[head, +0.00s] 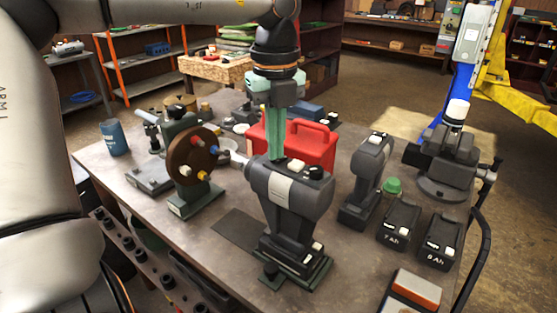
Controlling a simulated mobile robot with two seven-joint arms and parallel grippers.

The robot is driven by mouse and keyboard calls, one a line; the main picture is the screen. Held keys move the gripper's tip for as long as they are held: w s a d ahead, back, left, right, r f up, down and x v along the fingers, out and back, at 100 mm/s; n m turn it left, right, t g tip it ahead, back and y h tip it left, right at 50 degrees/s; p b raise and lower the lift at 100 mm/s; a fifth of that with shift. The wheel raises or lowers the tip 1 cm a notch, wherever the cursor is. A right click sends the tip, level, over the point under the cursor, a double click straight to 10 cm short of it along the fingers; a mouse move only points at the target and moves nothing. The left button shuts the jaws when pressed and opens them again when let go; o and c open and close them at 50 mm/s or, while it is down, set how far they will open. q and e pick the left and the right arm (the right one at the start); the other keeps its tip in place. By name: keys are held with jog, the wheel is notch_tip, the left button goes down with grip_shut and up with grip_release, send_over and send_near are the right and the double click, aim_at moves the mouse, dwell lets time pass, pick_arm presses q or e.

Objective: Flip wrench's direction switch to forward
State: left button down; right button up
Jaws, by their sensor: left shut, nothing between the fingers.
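A grey cordless wrench (285,195) stands upright on its battery in a dark green stand (318,272) at the front middle of the workbench. A white knob (297,166) and a dark knob (314,172) sit on top of its body; I cannot tell which is the direction switch or how it is set. My left gripper (276,157) points straight down with green fingers, shut and empty. Its tips are at the top of the wrench, left of the white knob; I cannot tell whether they touch. My right gripper is not in view.
A brown wheel on a stand (192,158) is at left. A second cordless tool (366,178), two battery packs (399,222) and a vise (445,160) are at right. A dark mat (238,231) lies bare left of the wrench.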

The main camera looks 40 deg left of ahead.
pick_arm(q)
jog(key=shift+f+b, duration=0.3)
jog(key=shift+f, duration=0.05)
jog(key=shift+r, duration=0.1)
notch_tip(320, 180, up, 4)
jog(key=p, duration=0.3)
jog(key=shift+r+p, duration=0.25)
jog(key=shift+p, duration=0.1)
jog(key=shift+r, duration=1.2)
